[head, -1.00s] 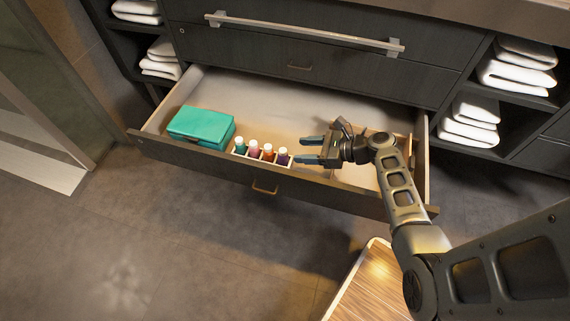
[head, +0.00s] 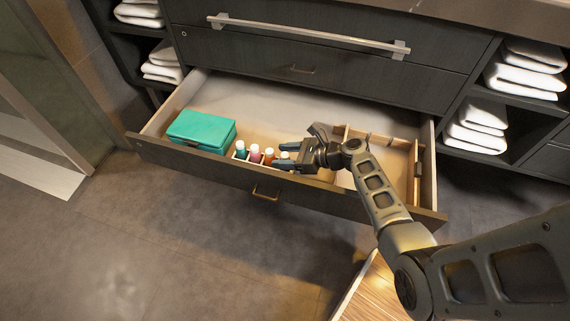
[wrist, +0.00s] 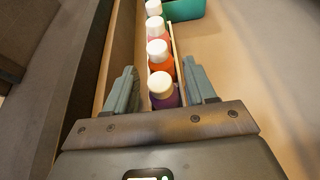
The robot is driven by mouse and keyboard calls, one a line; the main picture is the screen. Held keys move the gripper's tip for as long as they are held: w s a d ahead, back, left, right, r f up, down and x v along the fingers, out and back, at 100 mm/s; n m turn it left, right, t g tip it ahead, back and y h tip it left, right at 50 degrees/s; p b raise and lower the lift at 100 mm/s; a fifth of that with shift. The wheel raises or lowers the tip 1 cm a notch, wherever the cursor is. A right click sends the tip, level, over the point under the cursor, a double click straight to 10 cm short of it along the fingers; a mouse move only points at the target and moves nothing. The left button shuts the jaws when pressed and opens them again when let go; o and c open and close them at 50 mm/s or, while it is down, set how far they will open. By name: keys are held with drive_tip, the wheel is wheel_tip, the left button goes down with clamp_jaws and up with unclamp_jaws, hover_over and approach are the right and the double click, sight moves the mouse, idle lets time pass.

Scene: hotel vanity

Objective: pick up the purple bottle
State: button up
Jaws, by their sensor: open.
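The purple bottle (wrist: 167,97) has a white cap and is the nearest of a row of small bottles in the wrist view. It stands between the two open fingers of my gripper (wrist: 161,92), with gaps showing on both sides. In the head view my gripper (head: 287,153) is low in the open drawer at the right end of the row. There only the white cap of the purple bottle (head: 284,155) shows; the fingers hide most of its body.
An orange bottle (wrist: 159,60) stands just beyond the purple one, with pink (head: 254,152) and teal (head: 240,149) bottles further left. A teal box (head: 201,131) lies at the drawer's left. The drawer's front wall (head: 180,162) runs close beside the row. Wooden dividers (head: 390,143) stand at the right.

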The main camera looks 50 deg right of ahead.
drive_tip(key=shift+c, duration=0.2)
clamp_jaws()
idle(0.3)
drive_tip(key=shift+s, duration=0.1)
